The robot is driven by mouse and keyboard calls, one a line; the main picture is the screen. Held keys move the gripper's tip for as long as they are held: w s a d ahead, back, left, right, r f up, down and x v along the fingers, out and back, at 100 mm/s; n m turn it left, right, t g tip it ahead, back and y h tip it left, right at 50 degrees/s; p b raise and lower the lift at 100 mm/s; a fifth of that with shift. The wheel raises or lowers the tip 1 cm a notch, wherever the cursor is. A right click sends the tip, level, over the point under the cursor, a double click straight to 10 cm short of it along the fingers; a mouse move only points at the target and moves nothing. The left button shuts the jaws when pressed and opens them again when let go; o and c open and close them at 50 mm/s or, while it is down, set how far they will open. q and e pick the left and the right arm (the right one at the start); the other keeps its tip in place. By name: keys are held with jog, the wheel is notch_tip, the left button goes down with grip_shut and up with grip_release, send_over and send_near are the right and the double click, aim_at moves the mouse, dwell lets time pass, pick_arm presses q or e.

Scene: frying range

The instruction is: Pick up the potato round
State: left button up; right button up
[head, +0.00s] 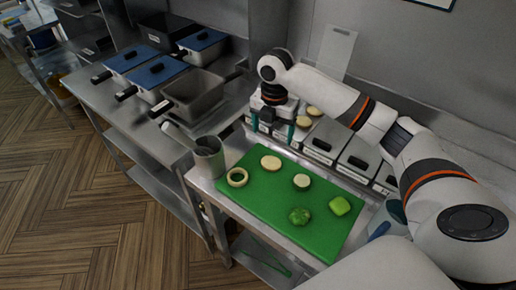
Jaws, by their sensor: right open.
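A flat beige round (270,162), which looks like the potato round, lies on the green cutting board (262,208) near its far left part. A smaller pale round with a greenish edge (301,181) lies to its right, so I cannot be fully sure which is potato. Two more beige rounds (304,122) show behind, by the row of containers. My right gripper (273,129) points down, open, above the far edge of the board, beyond the beige round and apart from it. Nothing shows between its teal fingers. My left gripper is not in view.
A pale ring (237,177), a green pepper-like piece (299,215) and a green block (340,205) lie on the board. A metal cup (209,158) stands at its left. Lidded containers (357,160) line the back. Pans and fryer baskets (195,93) stand farther left.

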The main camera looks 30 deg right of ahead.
aim_at(271, 162)
jog(key=s+f, duration=0.1)
jog(key=f+p, duration=0.1)
jog(key=f, duration=0.1)
jog(key=shift+s+d+f, duration=0.1)
jog(key=shift+s, duration=0.3)
jog(key=shift+w+f+p, duration=0.2)
jog(key=shift+f+p, duration=0.2)
jog(key=shift+f, duration=0.6)
jog(key=f, duration=0.1)
jog(key=p, duration=0.1)
jog(key=f, duration=0.1)
jog(key=shift+w+a+f+p, duration=0.25)
jog(key=shift+w+f+p, duration=0.05)
jog(key=shift+f, duration=0.05)
notch_tip(271, 162, down, 2)
jog(key=shift+s+f, duration=0.1)
jog(key=shift+f, duration=0.4)
jog(key=c, duration=0.7)
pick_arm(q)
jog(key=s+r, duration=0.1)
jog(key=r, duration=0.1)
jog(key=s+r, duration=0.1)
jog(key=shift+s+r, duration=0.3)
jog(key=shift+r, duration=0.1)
pick_arm(e)
jog(key=shift+c, duration=0.7)
